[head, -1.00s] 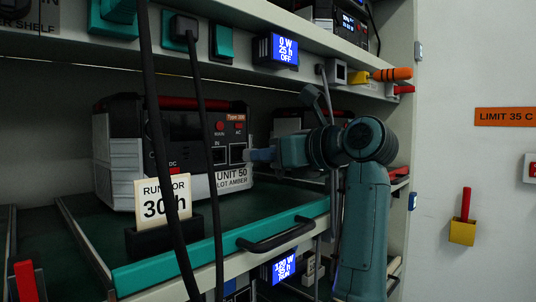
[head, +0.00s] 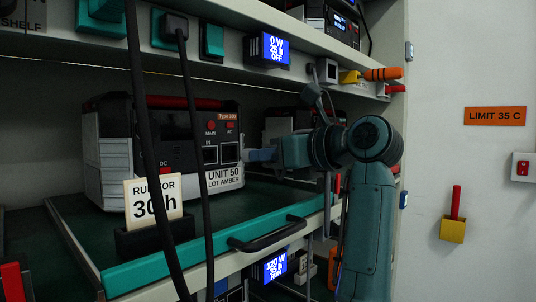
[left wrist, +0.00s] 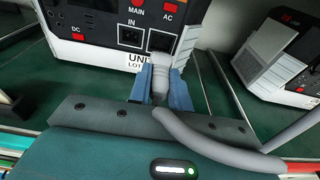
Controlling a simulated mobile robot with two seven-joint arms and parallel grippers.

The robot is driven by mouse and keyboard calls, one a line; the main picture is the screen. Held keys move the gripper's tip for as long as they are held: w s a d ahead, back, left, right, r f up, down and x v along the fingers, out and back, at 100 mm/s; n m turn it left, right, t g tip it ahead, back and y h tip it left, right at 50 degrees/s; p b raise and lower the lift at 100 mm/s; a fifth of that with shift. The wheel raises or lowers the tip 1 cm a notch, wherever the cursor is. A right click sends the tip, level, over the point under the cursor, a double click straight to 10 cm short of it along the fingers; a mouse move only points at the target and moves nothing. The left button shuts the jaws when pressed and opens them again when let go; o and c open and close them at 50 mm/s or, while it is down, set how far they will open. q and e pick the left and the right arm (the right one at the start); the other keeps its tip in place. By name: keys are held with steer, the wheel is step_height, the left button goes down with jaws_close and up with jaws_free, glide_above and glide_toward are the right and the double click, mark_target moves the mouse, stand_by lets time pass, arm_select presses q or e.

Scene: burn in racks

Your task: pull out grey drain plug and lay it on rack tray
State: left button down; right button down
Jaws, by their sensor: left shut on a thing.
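The grey drain plug (left wrist: 158,78) is held between the blue fingers of my left gripper (left wrist: 163,90), and its grey cable curves off to the right. My left gripper (head: 258,154) is shut on it in front of Unit 50 (head: 165,145). The plug's tip is close to the right-hand socket (left wrist: 161,41); in the head view that socket's dark face (head: 229,153) shows and the plug looks slightly apart from it. The rack tray (head: 200,255), dark green with a teal front rim, lies under the unit. My right gripper is in neither view.
A "RUN FOR 30 h" card (head: 154,200) stands in a black holder at the tray's front. Black cables (head: 150,130) hang before the rack. Another unit (left wrist: 285,60) stands to the right. Bare tray floor shows right of Unit 50.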

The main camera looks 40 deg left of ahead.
mark_target(273, 205)
arm_select(q)
steer(key=shift+f, duration=0.1)
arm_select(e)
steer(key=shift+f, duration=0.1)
